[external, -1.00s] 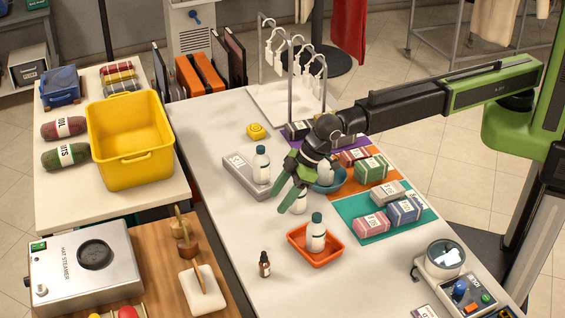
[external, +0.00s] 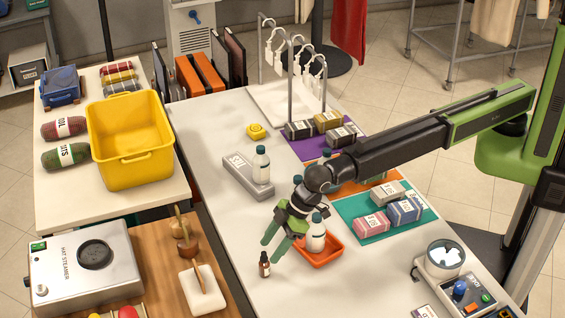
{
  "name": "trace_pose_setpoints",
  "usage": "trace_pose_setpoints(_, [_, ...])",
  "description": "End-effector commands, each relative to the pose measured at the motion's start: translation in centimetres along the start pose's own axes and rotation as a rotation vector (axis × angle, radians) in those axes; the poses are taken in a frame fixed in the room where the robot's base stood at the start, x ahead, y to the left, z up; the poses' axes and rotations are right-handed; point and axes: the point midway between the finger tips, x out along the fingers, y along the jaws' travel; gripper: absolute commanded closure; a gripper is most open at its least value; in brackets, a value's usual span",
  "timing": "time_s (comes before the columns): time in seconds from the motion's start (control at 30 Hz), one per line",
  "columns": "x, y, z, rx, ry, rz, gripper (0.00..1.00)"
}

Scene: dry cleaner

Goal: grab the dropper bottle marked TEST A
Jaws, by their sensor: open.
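Several white bottles with teal caps stand on the long white table; I cannot read TEST A on any of them. One (external: 261,166) stands on a grey block (external: 241,178) whose lettering begins like TES. One (external: 316,236) stands in an orange tray (external: 325,256). Others are mostly hidden behind my arm. A small brown bottle with a dark top (external: 264,265) stands left of the tray; its label is too small to read. My gripper (external: 275,246) is open and empty, with its green fingers pointing down above and just beside the brown bottle, left of the tray.
A teal mat (external: 348,209) with folded bundles lies right of the tray. A yellow bin (external: 152,166) stands on the side table at left. A hat steamer (external: 85,268) is at lower left. The white table is clear left of the gripper.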

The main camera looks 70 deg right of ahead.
Motion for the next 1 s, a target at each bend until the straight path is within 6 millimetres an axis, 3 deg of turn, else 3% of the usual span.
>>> trace_pose_setpoints(0.17, [0.6, 0.1, 0.1, 0.0, 0.0, 0.0, 0.45])
trace_pose_setpoints(0.43, [5.2, 0.3, 0.4, 0.0, 0.0, 0.0, 0.45])
trace_pose_setpoints(0.67, [5.1, 0.3, 0.1, 0.0, 0.0, 0.0, 0.45])
trace_pose_setpoints(1.0, [5.1, 0.3, 0.1, 0.0, 0.0, 0.0, 0.87])
